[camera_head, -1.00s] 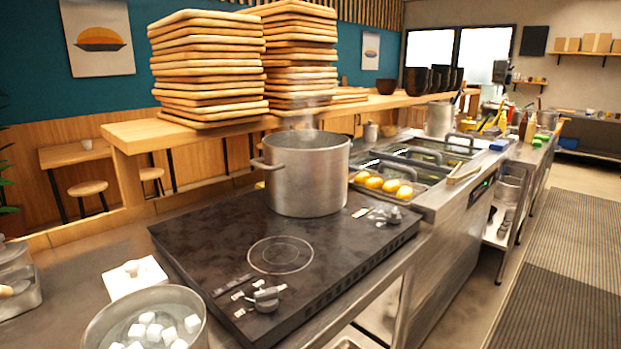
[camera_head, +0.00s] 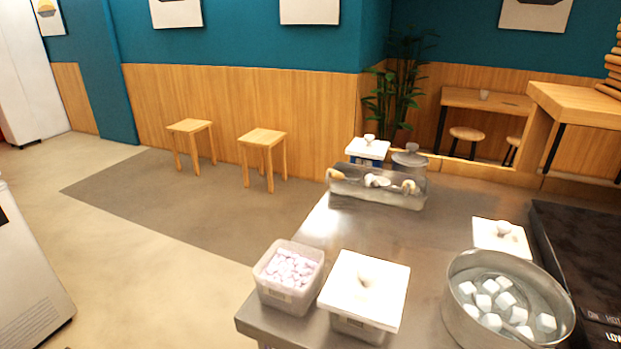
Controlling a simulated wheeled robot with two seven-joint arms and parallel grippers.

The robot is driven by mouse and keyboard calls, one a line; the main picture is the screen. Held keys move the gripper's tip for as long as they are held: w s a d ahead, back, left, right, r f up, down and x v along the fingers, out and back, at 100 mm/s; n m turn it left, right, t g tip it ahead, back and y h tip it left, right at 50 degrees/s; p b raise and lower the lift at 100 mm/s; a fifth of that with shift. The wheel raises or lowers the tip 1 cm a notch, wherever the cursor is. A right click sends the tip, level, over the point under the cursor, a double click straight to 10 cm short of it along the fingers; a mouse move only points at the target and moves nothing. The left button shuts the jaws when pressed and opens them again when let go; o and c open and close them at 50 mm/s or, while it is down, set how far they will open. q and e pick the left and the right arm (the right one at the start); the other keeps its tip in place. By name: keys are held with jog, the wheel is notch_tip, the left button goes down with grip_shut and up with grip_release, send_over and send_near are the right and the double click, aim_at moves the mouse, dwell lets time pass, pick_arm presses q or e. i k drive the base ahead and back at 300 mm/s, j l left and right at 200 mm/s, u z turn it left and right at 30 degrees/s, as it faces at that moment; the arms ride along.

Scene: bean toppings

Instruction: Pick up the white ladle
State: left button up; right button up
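I cannot make out a white ladle for certain in the head view. A long clear container (camera_head: 345,190) at the back of the steel counter holds several small whitish and brown pieces, too small to identify. A round metal pot (camera_head: 454,318) at the lower right holds liquid and several white cubes. Neither of my grippers is in view.
An open tub of pale purple pieces (camera_head: 290,270) and a white-lidded tub (camera_head: 365,290) stand at the counter's front left corner. Another white lid (camera_head: 500,238) lies behind the pot. A black stove (camera_head: 585,245) is at the right. The counter's middle (camera_head: 400,240) is clear.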

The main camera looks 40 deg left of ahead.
aim_at(373, 181)
jog(key=u, duration=1)
jog(key=j+z, duration=0.15)
jog(key=j, duration=0.65)
jog(key=j+z, duration=0.2)
jog(key=j, duration=0.6)
jog(key=k+j+z, duration=0.15)
jog(key=j, duration=0.6)
jog(key=i+j+z, duration=0.1)
jog(key=j, duration=0.25)
jog(key=i+j+z, duration=0.15)
jog(key=i+j, duration=0.15)
jog(key=i+j+z, duration=0.1)
jog(key=j, duration=0.3)
jog(key=i+j+z, duration=0.1)
jog(key=i+j, duration=0.15)
jog(key=j, duration=0.15)
jog(key=i+j+z, duration=0.1)
jog(key=i+j, duration=0.15)
jog(key=i, duration=0.1)
